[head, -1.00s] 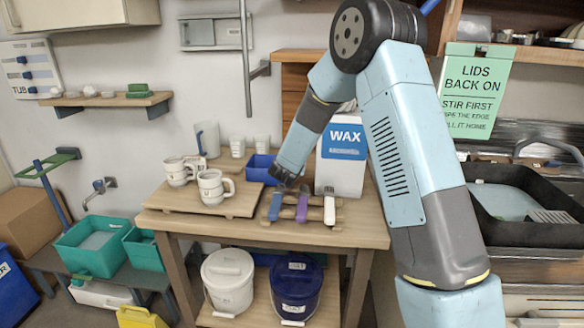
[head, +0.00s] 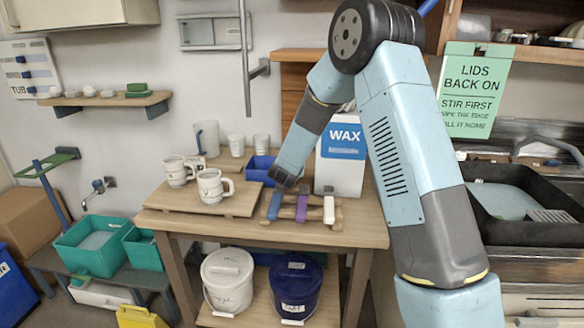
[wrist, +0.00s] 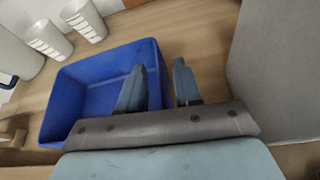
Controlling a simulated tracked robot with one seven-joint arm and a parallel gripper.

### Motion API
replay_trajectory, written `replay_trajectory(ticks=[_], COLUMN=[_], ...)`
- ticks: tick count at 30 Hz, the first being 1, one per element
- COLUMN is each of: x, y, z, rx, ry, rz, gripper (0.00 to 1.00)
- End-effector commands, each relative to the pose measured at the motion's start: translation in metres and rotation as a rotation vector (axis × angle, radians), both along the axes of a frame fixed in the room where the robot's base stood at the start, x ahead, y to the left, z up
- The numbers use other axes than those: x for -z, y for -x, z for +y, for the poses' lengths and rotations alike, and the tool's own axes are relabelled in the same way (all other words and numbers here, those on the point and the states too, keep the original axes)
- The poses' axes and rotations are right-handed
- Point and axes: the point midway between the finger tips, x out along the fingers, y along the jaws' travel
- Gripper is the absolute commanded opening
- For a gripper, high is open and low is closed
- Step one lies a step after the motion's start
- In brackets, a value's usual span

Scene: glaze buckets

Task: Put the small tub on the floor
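A small blue tub (head: 258,168) stands upright on the wooden table, left of the white WAX box. It also shows in the wrist view (wrist: 88,95), where it looks empty. My gripper (wrist: 157,84) is open, its two fingers apart. In the wrist view the left finger overlaps the tub's inside and the right finger is outside, with the tub's right wall between them. I cannot tell whether either finger touches the wall. In the head view my gripper (head: 284,178) is at the tub's right front corner, its fingertips hidden.
The WAX box (head: 341,155) stands close on the right. A rack (head: 320,210) with blue, purple and white handled tools lies in front. Mugs (head: 212,186) stand on a board at left. Lidded white (head: 228,280) and blue (head: 296,287) buckets are on the lower shelf.

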Motion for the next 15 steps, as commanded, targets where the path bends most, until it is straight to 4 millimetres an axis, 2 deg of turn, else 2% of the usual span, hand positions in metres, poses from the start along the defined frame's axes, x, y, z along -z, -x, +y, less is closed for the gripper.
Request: replay_trajectory(ticks=[5, 15], x=[-0.010, -0.034], y=[0.022, 0.080], z=[0.005, 0.017], rx=[-0.002, -0.003], ry=[-0.001, 0.000], rz=[0.000, -0.001], gripper=[0.34, 0.34])
